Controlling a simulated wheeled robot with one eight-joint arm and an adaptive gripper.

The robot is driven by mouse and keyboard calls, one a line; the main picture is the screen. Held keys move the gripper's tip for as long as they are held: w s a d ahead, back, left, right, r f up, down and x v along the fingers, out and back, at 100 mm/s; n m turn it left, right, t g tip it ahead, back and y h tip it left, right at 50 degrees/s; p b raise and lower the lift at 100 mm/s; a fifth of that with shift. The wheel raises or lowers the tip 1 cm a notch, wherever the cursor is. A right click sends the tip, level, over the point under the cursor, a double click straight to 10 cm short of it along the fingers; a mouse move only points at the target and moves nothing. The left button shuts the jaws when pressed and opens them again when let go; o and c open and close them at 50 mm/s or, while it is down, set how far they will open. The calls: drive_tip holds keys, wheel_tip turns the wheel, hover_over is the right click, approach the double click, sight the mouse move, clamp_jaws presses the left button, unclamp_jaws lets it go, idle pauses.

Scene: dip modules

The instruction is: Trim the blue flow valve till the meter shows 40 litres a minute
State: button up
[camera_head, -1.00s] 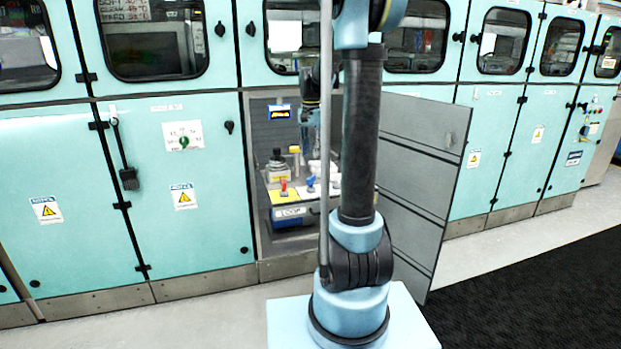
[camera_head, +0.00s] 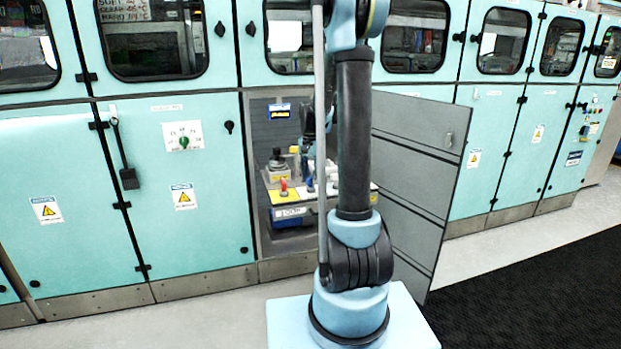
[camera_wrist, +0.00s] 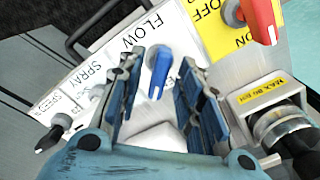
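The blue flow valve (camera_wrist: 158,76) has a lever handle on a white plate labelled FLOW (camera_wrist: 142,32). In the wrist view it stands between the fingers of my gripper (camera_wrist: 162,88), which are spread on either side with gaps showing. My gripper is open and holds nothing. In the head view the blue handle (camera_head: 310,184) is a small spot beside my arm, and my arm covers much of the panel there. I can make out no readable flow meter in either view.
A red handle (camera_wrist: 262,22) sits on a yellow ON/OFF plate to the right of the valve. A black knob (camera_wrist: 48,140) is by the SPEED label. A fitting with a MAX label (camera_wrist: 268,90) stands close to the right finger. An open grey door (camera_head: 425,150) hangs right of my arm.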

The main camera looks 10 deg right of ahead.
drive_tip(key=shift+c, duration=0.3)
clamp_jaws()
drive_tip(key=n, duration=0.5)
idle(0.3)
drive_tip(key=shift+o, duration=0.3)
unclamp_jaws()
drive_tip(key=shift+r, duration=0.15)
